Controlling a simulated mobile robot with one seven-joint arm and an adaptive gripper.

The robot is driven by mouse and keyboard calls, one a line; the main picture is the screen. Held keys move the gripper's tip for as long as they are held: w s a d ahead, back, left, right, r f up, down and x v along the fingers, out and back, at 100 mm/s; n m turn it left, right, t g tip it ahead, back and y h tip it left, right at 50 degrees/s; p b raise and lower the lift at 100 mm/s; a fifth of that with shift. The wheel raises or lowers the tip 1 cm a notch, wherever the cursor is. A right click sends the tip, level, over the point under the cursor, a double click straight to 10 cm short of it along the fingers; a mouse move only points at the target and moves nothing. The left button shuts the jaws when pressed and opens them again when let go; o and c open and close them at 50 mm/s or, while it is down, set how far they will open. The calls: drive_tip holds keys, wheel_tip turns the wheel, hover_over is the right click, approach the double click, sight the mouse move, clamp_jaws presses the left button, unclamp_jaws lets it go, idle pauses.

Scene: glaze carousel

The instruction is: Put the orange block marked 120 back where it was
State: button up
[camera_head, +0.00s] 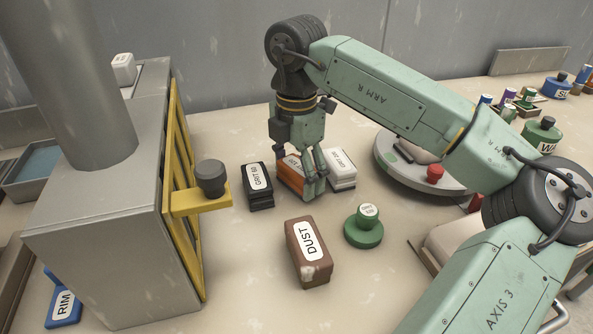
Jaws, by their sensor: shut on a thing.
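The orange block (289,178) stands between a black block labelled GRIT 60 (258,184) and a white block whose label looks like GRIT 220 (341,168). Only part of its white label shows; my gripper hides the rest. My gripper (308,185) points down over the orange block and is shut on it. The block is at or very near the table surface; I cannot tell whether its underside touches.
A brown DUST block (309,252) and a green round-knobbed piece (364,226) stand in front. A grey machine with a yellow frame (186,205) is at left. A round grey turntable (399,174) with a red knob (435,173) is at right.

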sight(297, 167)
drive_tip(key=shift+f, duration=0.2)
drive_tip(key=o, duration=1.1)
wheel_tip(297, 167, up, 12)
drive_tip(key=shift+r+b, duration=0.2)
drive_tip(key=shift+b, duration=0.15)
